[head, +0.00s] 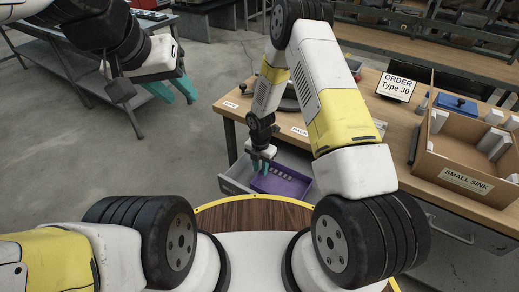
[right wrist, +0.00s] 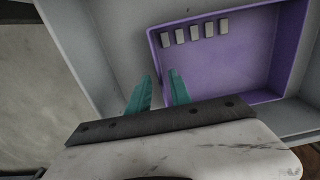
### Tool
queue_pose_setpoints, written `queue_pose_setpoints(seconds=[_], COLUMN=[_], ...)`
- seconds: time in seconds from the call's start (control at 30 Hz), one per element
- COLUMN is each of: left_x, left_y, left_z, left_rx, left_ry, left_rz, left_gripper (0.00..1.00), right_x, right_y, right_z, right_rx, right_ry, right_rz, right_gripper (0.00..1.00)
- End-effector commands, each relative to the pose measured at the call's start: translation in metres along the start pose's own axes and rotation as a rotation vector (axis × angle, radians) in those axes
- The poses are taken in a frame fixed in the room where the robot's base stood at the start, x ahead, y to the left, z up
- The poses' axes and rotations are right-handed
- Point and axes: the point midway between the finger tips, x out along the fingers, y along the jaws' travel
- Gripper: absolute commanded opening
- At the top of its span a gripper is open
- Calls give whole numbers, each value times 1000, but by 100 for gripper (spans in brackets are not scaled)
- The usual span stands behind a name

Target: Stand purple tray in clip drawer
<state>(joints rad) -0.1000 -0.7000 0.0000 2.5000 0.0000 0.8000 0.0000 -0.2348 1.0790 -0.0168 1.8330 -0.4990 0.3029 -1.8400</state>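The purple tray (head: 281,184) lies in the open drawer (head: 234,187) below the table. In the right wrist view the tray (right wrist: 255,65) has several small grey clips (right wrist: 195,33) in a row near its far wall. My right gripper (head: 262,165) is above the drawer at the tray's left end.
The floor left of the table is clear.

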Motion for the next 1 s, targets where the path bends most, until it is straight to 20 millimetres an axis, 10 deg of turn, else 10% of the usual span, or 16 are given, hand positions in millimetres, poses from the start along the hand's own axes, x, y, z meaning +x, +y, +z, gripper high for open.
queue_pose_setpoints(seconds=[0.67, 1.0], left_x=[0, 0], left_y=[0, 0], left_z=[0, 0], left_rx=[0, 0], left_ry=[0, 0], left_rz=[0, 0], left_gripper=[34, 34], right_x=[-116, -266], right_y=[-1, -47], right_z=[3, 22], right_rx=[30, 671], right_ry=[-8, -78], right_rz=[7, 133], right_gripper=[25, 25])
